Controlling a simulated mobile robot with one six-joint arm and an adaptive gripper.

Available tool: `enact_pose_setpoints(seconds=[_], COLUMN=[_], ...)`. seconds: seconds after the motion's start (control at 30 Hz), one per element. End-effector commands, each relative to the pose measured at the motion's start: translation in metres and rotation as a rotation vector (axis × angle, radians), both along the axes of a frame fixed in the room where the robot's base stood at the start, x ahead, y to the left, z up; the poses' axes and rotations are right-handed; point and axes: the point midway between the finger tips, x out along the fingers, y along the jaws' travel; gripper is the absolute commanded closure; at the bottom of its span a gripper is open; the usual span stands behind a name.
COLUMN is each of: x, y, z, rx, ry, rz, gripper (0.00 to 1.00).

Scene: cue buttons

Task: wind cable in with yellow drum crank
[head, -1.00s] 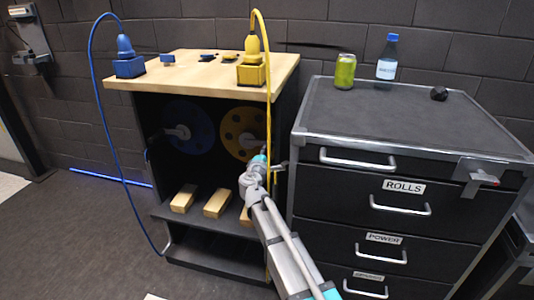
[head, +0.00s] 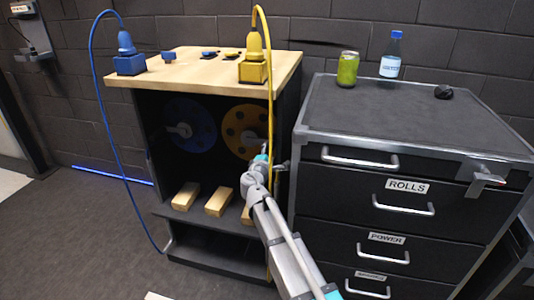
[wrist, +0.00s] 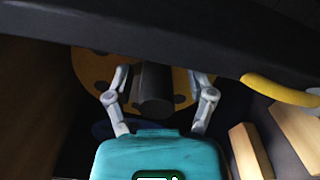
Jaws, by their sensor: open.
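The yellow drum (head: 240,132) sits in the right side of the open cabinet, under the wooden top. Its crank handle (wrist: 155,92) shows in the wrist view as a dark cylinder in front of the yellow disc. My gripper (wrist: 160,80) is open, with one finger on each side of the handle; I cannot tell whether either finger touches it. In the head view my gripper (head: 262,152) is in front of the drum's lower right edge. The yellow cable (head: 270,100) runs from the yellow plug (head: 254,45) on the cabinet top down past the front right edge.
A blue drum (head: 190,125) with its own crank is to the left. Wooden blocks (head: 218,202) lie on the shelf below. A dark drawer cabinet (head: 400,115) with a can (head: 348,69) and bottle (head: 391,55) stands close on the right.

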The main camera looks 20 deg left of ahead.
Motion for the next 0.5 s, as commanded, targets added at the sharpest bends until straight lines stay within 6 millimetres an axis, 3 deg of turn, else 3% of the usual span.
enact_pose_setpoints(seconds=[0.27, 0.5], x=[-0.003, -0.020], y=[0.001, -0.002], z=[0.000, 0.000], rx=[-0.001, -0.001], ry=[0.000, -0.001], rz=[0.003, 0.005], gripper=[0.29, 0.29])
